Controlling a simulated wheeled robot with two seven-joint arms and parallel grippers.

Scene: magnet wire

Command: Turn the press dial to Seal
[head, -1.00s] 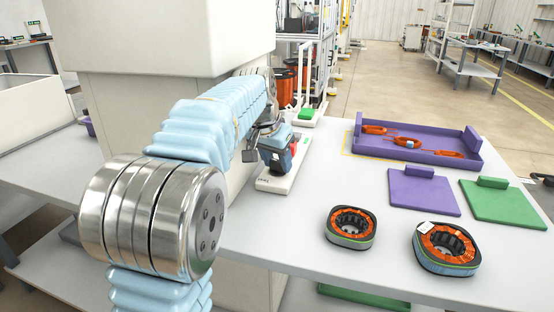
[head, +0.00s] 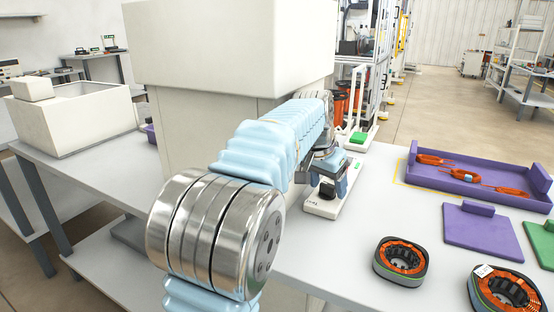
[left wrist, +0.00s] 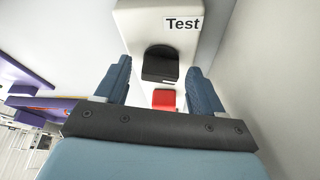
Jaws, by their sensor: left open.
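No press dial can be made out, and no Seal mark is readable. My left gripper (head: 331,180) is open over a small white device (head: 319,208) on the table; the arm partly hides this device. In the left wrist view, the open blue fingers (left wrist: 160,80) stand either side of a white body (left wrist: 140,22) with a "Test" label (left wrist: 182,24). A black block (left wrist: 160,65) and a red part (left wrist: 164,99) show on it between the fingers, with nothing gripped. My right gripper is not in view.
A large white machine (head: 225,45) stands behind my left arm. A purple tray (head: 470,190) with orange coils, a purple plate (head: 480,232) and two stators (head: 400,262) lie on the right. A green block (head: 358,137) is behind the device. Bare table lies in front of it.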

